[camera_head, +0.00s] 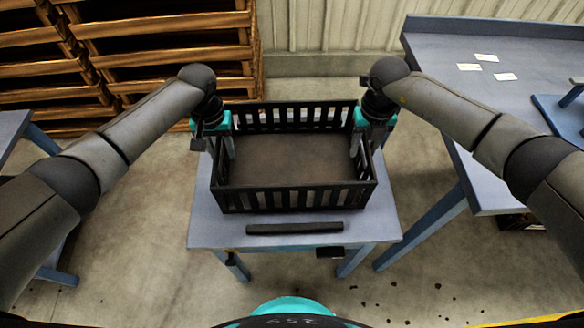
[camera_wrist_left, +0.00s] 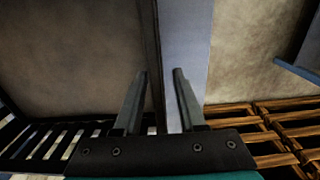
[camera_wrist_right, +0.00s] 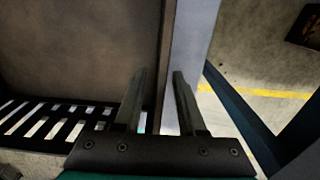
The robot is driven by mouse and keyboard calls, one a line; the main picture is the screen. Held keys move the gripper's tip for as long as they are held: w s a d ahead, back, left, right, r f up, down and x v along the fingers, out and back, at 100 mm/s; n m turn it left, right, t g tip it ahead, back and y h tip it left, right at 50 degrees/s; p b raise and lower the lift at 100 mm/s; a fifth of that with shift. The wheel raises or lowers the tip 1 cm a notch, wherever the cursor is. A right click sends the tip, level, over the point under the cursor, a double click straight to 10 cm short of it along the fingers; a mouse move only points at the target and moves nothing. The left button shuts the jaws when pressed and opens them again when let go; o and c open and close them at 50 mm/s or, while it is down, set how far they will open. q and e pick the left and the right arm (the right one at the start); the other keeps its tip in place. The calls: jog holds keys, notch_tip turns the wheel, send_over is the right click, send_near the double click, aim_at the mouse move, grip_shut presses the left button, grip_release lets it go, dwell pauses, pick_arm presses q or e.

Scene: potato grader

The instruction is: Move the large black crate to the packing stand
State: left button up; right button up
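The large black crate (camera_head: 296,198) is empty, with slatted walls and a brown floor, and stands level on a small blue stand (camera_head: 215,230). My left gripper (camera_head: 226,148) is at the crate's left wall, pointing down. In the left wrist view its fingers (camera_wrist_left: 160,75) are apart, with the wall's dark rim (camera_wrist_left: 152,40) between them. My right gripper (camera_head: 358,145) is at the right wall in the same way. In the right wrist view its fingers (camera_wrist_right: 161,75) are apart on either side of the rim (camera_wrist_right: 165,45). Gaps show beside both rims.
A dark bar (camera_head: 295,228) lies on the stand in front of the crate. A larger blue table (camera_head: 450,90) with white labels is at the right. Another blue table (camera_head: 12,125) edges in at the left. Wooden pallet crates (camera_head: 165,55) are stacked behind. Concrete floor is clear between.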

pick_arm(q)
notch_tip(320, 180, up, 12)
jog(key=shift+f, duration=0.1)
pick_arm(e)
jog(key=shift+r, duration=0.1)
notch_tip(320, 180, up, 12)
jog(key=shift+f, duration=0.1)
dwell(0.5)
dwell(0.4)
